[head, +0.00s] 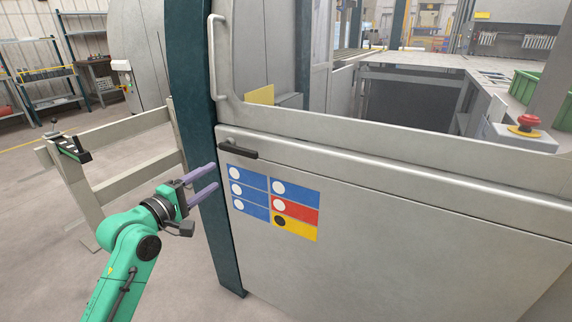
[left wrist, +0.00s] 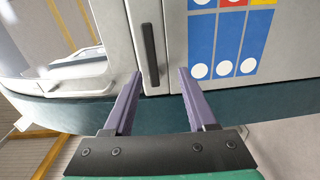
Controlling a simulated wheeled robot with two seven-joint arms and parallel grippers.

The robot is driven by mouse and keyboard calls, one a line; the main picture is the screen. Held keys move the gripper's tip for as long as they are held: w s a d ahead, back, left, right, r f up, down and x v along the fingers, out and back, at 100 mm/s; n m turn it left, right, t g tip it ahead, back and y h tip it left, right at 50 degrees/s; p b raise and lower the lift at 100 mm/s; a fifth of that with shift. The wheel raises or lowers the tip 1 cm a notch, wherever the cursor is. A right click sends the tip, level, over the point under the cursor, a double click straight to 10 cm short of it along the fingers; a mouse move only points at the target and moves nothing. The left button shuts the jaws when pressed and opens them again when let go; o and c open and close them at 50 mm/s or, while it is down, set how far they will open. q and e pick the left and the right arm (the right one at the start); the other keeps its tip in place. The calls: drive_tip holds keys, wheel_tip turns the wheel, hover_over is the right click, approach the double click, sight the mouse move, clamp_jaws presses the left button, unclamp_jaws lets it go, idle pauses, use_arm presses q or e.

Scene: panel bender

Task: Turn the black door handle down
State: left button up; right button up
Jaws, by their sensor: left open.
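The black door handle (head: 238,148) is a short bar near the upper left corner of the grey machine door (head: 400,210). It lies close to level in the head view. In the left wrist view the handle (left wrist: 150,55) shows ahead, between the directions of the two fingers. My left gripper (head: 215,179) is open and empty, with its purple fingers to the left of the handle and a little lower, in front of the dark post. The fingertips (left wrist: 159,74) look apart from the handle. My right gripper is not in view.
A dark teal post (head: 190,110) stands beside the door. A light grab bar (head: 217,60) is above the handle. Coloured stickers (head: 274,202) are below it. A red stop button (head: 528,122) is at the right. A low rail (head: 130,180) stands behind my left arm.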

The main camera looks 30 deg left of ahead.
sight(241, 153)
use_arm(q)
drive_tip(key=w, duration=0.4)
drive_tip(key=w+r+p, duration=0.1)
drive_tip(key=w, duration=0.8)
drive_tip(key=shift+a+r, duration=0.1)
drive_tip(key=shift+r, duration=0.2)
drive_tip(key=shift+w, duration=0.3)
clamp_jaws()
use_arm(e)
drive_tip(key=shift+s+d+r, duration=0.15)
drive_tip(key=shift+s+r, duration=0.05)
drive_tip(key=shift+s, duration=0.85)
use_arm(q)
drive_tip(key=shift+f, duration=0.1)
